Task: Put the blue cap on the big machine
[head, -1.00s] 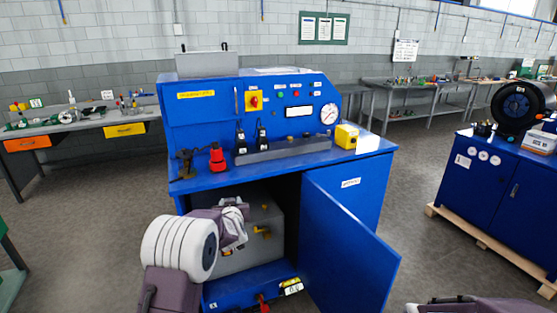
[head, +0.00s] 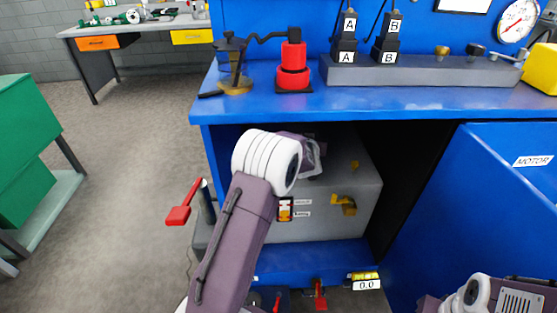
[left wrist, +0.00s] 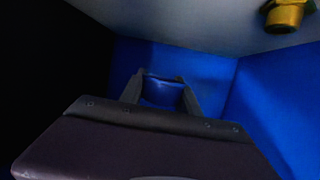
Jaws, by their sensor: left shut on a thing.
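The big machine (head: 330,98) is a blue cabinet with a worktop and an open door (head: 500,225). A grey box (head: 325,226) with a yellow fitting (head: 345,204) sits inside it. My left arm reaches into the opening in the head view, and its fingertips are hidden there. In the left wrist view my left gripper (left wrist: 163,92) is shut on a small blue piece (left wrist: 162,91), apparently the blue cap, in the dark interior. Blue walls are behind it, and a brass fitting (left wrist: 287,16) is at top right. My right arm shows at bottom right; its fingers are out of view.
On the worktop are a red crimper-like tool (head: 293,70), a dark tool on a brass base (head: 235,85), and black blocks marked A and B. A red-handled lever (head: 180,212) sticks out left of the opening. A green cabinet (head: 30,150) stands at far left, with open floor between.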

